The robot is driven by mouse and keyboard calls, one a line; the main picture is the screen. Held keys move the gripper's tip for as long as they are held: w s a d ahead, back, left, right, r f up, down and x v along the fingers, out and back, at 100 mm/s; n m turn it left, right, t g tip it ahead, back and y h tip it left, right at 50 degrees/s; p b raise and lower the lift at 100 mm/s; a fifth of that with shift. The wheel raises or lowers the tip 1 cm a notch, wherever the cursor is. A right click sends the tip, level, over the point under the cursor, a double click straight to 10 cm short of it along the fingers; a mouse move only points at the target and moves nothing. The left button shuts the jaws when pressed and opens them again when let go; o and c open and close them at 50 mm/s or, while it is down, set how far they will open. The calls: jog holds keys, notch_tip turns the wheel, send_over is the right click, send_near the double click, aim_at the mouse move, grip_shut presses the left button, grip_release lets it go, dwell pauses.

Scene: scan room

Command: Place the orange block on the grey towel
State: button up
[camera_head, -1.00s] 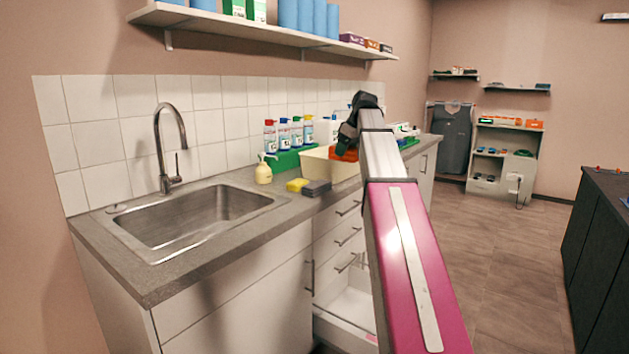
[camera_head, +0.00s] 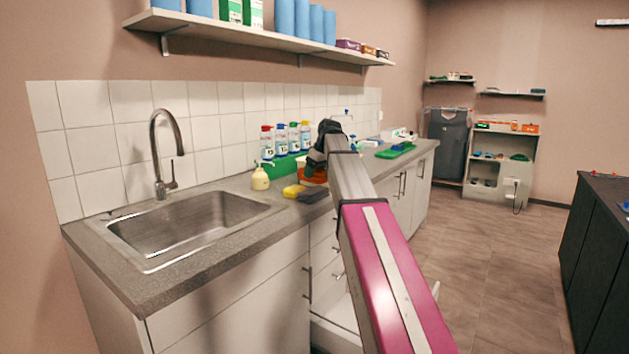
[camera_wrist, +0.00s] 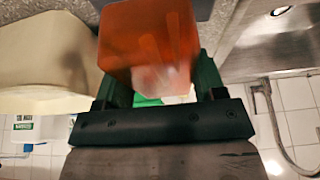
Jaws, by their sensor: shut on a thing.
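My gripper (camera_head: 314,168) is shut on the orange block (camera_head: 314,180), above the counter beyond the sink. In the wrist view the orange block (camera_wrist: 150,40) sits between the green fingers (camera_wrist: 160,85). A flat dark grey item (camera_head: 314,195), which looks like the folded grey towel, lies on the counter just in front of and below the block. I cannot tell the exact height of the block above it.
A yellow sponge-like block (camera_head: 293,191) lies left of the grey item. The sink (camera_head: 190,222) is to the left; several spray bottles (camera_head: 281,140) stand behind.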

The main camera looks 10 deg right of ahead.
aim_at(314, 179)
jog(key=shift+f, duration=1.6)
jog(key=shift+f, duration=0.1)
jog(key=o, duration=1.1)
jog(key=v, duration=1.2)
